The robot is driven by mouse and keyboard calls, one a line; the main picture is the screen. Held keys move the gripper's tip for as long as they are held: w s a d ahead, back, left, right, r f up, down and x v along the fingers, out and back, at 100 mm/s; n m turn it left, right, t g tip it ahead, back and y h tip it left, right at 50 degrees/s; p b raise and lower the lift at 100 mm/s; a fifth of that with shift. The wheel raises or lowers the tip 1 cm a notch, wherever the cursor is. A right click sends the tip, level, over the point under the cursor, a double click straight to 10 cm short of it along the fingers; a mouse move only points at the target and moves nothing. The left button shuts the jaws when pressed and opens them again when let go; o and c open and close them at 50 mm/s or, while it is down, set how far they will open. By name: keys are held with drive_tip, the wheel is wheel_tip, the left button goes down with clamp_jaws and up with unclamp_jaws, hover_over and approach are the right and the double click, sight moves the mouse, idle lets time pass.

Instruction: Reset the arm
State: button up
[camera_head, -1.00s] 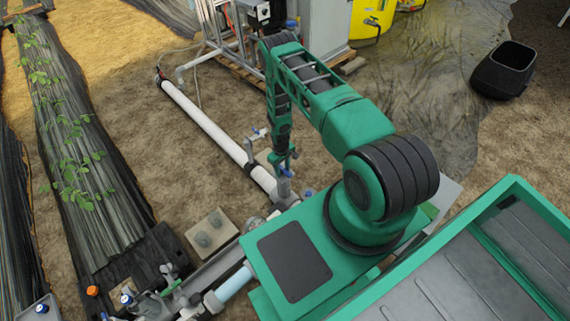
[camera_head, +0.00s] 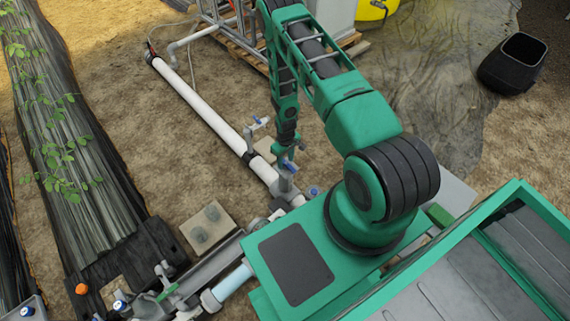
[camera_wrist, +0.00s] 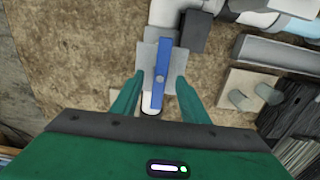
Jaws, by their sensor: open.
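My gripper (camera_wrist: 158,97) is open in the wrist view, with its two green fingers spread to either side of a blue valve handle (camera_wrist: 161,62). The handle runs lengthwise between the fingers, with gaps on both sides. I cannot tell how far below the fingertips it lies. In the head view my green arm reaches out and bends down, and my gripper (camera_head: 286,155) points down over the blue handle (camera_head: 290,167) on the pipework. The fingertips are small and partly hidden there.
A long white pipe (camera_head: 200,108) runs across the soil with a smaller valve (camera_head: 257,122) on it. A concrete slab (camera_head: 208,229) with two grey stubs lies nearby. A plant bed (camera_head: 75,190) is at left, a black bin (camera_head: 511,64) at upper right. Open soil lies between.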

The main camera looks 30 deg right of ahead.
drive_tip(key=shift+s+r, duration=0.25)
drive_tip(key=w+d+r+m, duration=0.1)
drive_tip(key=w+d+r, duration=0.15)
drive_tip(key=r, duration=0.75)
drive_tip(key=w+d+r+m, duration=0.1)
drive_tip(key=d+r, duration=0.2)
drive_tip(key=r, duration=0.8)
drive_tip(key=s+d+r+m+h, duration=0.1)
drive_tip(key=s+r, duration=0.1)
drive_tip(key=r, duration=0.7)
drive_tip(key=s+d+r+m, duration=0.1)
drive_tip(key=s+d+r, duration=0.15)
drive_tip(key=r, duration=0.75)
drive_tip(key=s+a+r+m, duration=0.2)
drive_tip(key=s+r, duration=0.8)
drive_tip(key=s, duration=0.3)
drive_tip(key=s+a+r+m+y, duration=0.1)
drive_tip(key=s+a+r+m, duration=0.1)
drive_tip(key=s+r, duration=0.8)
drive_tip(key=s+a, duration=0.1)
drive_tip(key=s, duration=0.3)
drive_tip(key=shift+a+r, duration=0.15)
drive_tip(key=shift+r, duration=0.2)
drive_tip(key=shift+s+a+m, duration=0.15)
drive_tip(key=shift+s+m, duration=0.15)
drive_tip(key=shift+s, duration=0.1)
drive_tip(key=shift+c, duration=0.8)
